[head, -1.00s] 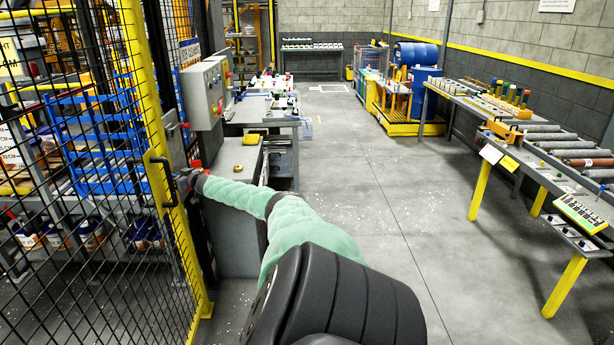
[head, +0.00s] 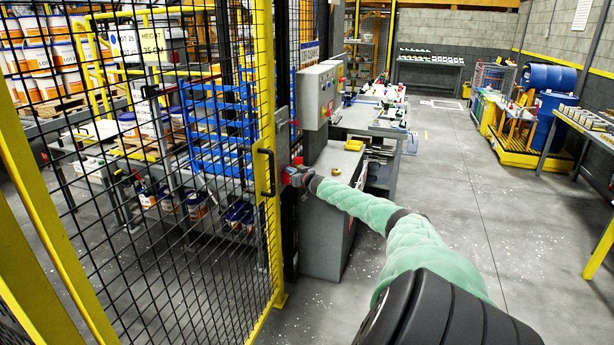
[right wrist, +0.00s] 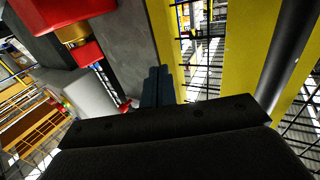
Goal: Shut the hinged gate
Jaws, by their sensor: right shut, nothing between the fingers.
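The hinged gate is a black mesh panel in a yellow frame (head: 267,110), upright across the left half of the head view. A black handle (head: 264,173) sits on its edge bar. My right gripper (head: 288,176) is just right of that bar, at handle height. In the right wrist view its dark fingers (right wrist: 157,86) are together and empty, close beside the yellow frame (right wrist: 165,35); I cannot tell if they touch it. The black handle (right wrist: 292,55) shows at the right there. How wide any gap at the post is, I cannot tell. My left gripper is out of view.
A grey control box (head: 317,93) and a grey cabinet (head: 325,215) stand just beyond the gate edge. A red fitting (right wrist: 70,14) is near the fingers. Shelving with pails lies behind the mesh. The floor (head: 450,210) to the right is clear.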

